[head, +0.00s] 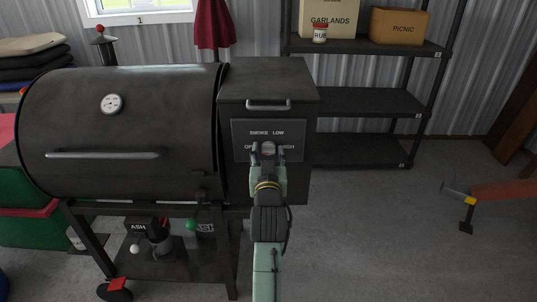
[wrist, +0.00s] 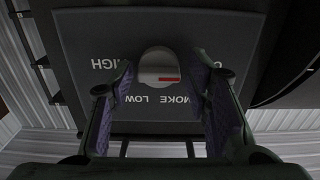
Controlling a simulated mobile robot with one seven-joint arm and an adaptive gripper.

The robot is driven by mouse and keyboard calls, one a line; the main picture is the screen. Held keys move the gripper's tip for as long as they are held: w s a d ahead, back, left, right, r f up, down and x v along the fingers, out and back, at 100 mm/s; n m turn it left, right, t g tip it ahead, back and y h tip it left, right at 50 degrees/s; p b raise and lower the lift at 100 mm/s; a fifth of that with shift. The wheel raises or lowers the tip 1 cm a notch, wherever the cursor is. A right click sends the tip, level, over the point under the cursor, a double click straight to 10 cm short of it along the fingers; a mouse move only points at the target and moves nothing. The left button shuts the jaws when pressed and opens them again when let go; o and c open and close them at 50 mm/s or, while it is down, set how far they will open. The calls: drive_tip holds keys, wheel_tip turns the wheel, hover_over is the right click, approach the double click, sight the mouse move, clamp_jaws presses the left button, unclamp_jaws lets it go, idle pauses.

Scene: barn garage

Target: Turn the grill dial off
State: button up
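The grill (head: 120,130) is a black barrel smoker with a box on its right side. The box's front panel (head: 240,133) reads SMOKE, LOW, HIGH and a partly hidden OFF. The round pale dial (wrist: 155,64) sits mid-panel and carries a red mark toward its lower right in the wrist view, where the labels appear upside down. My gripper (head: 268,150) is in front of the panel. In the wrist view my gripper (wrist: 160,85) is open, one finger on each side of the dial, with visible gaps.
A metal handle (head: 268,106) sticks out above the panel. Dark shelves (head: 365,102) stand behind on the right, with boxes on top. An orange-red object (head: 500,190) reaches in at the right.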

drive_tip(key=shift+o, duration=0.6)
drive_tip(key=shift+s, duration=0.15)
drive_tip(key=s, duration=0.7)
drive_tip(key=shift+s, duration=0.15)
